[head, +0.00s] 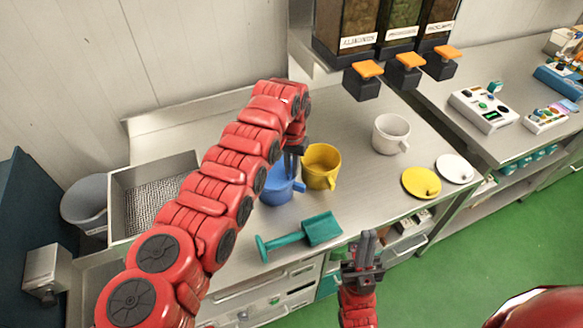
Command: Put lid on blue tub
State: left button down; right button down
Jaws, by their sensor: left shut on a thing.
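The blue tub (277,194) stands on the steel counter, partly hidden behind my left arm. My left gripper (290,172) points down at the top of the tub and is shut on what looks like the blue lid; the arm and fingers hide most of it. I cannot tell whether the lid is seated on the rim. My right gripper (367,244) is empty in front of the counter's front edge, with its fingers close together and pointing up.
A yellow tub (321,168) stands close right of the blue tub. A white tub (391,135), yellow lid (421,183) and white lid (454,168) are further right. A teal scoop (304,234) lies in front. Dispensers (398,60) overhang the back.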

pick_arm(q)
jog(key=shift+c, duration=1.7)
grip_release()
jog(key=shift+r, duration=0.15)
jog(key=shift+r+p, duration=0.4)
jog(key=shift+r, duration=3)
